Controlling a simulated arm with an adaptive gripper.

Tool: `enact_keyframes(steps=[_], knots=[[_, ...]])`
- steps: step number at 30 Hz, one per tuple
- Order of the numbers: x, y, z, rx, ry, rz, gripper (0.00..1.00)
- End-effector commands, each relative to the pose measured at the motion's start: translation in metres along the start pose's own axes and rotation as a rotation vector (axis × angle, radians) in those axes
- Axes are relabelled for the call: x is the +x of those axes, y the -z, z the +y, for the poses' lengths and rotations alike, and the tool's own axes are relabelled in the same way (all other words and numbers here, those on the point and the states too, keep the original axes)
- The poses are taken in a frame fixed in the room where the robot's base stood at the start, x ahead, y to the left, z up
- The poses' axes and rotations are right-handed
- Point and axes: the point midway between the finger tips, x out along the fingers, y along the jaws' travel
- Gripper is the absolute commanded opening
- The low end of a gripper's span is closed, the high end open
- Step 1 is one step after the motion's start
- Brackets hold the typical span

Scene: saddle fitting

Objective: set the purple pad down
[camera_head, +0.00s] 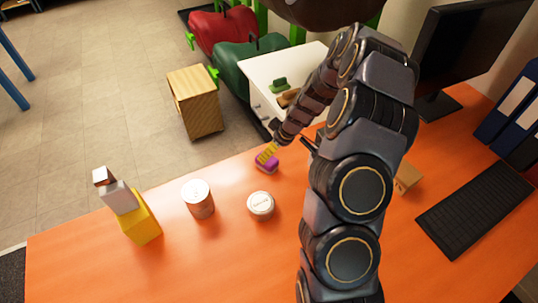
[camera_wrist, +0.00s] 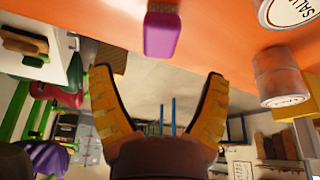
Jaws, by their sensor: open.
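The purple pad (camera_head: 267,167) rests on the orange desk near its far edge. In the wrist view the purple pad (camera_wrist: 161,37) lies against the orange surface at the top, with a tan strip on one end. My gripper (camera_head: 266,153) is beside the pad in the head view, and its yellow finger partly covers it. In the wrist view my gripper (camera_wrist: 158,80) has its two yellow fingers spread wide with nothing between them. The pad appears outside the fingers there; I cannot tell whether a finger touches it.
A round white-lidded tin (camera_head: 261,205), a taller can (camera_head: 198,198) and a yellow bottle (camera_head: 139,222) stand on the desk's left part. A keyboard (camera_head: 478,207) and monitor are at right. A white surface (camera_head: 262,69) with small blocks lies beyond the desk. Desk between tins and pad is clear.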

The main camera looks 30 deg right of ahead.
Motion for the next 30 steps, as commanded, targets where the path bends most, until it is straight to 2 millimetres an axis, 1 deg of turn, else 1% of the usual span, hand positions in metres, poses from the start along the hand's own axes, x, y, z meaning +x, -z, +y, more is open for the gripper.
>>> enact_keyframes(steps=[1, 3, 8, 11, 14, 16, 17, 18, 20, 21, 23, 24, 26, 27, 29, 30], knots=[[-0.008, 0.000, 0.000, 0.001, -0.001, 0.000, 0.78], [-0.017, 0.000, 0.000, 0.003, 0.000, 0.001, 0.78], [-0.029, 0.001, -0.001, 0.001, 0.000, 0.001, 0.78], [-0.040, 0.009, -0.013, -0.001, 0.018, -0.001, 0.78], [-0.063, 0.023, -0.045, 0.001, 0.064, -0.016, 0.78], [-0.087, 0.030, -0.077, 0.008, 0.104, -0.043, 0.78], [-0.098, 0.032, -0.090, 0.012, 0.116, -0.058, 0.78], [-0.113, 0.031, -0.110, 0.020, 0.135, -0.084, 0.78], [-0.135, 0.026, -0.138, 0.036, 0.153, -0.130, 0.78], [-0.150, 0.021, -0.154, 0.048, 0.158, -0.161, 0.78], [-0.171, 0.009, -0.177, 0.072, 0.158, -0.212, 0.78], [-0.183, -0.001, -0.191, 0.091, 0.152, -0.248, 0.78], [-0.203, -0.017, -0.209, 0.125, 0.138, -0.301, 0.78], [-0.216, -0.030, -0.220, 0.150, 0.122, -0.336, 0.78], [-0.232, -0.049, -0.234, 0.193, 0.095, -0.385, 0.78], [-0.243, -0.063, -0.242, 0.223, 0.074, -0.416, 0.78]])
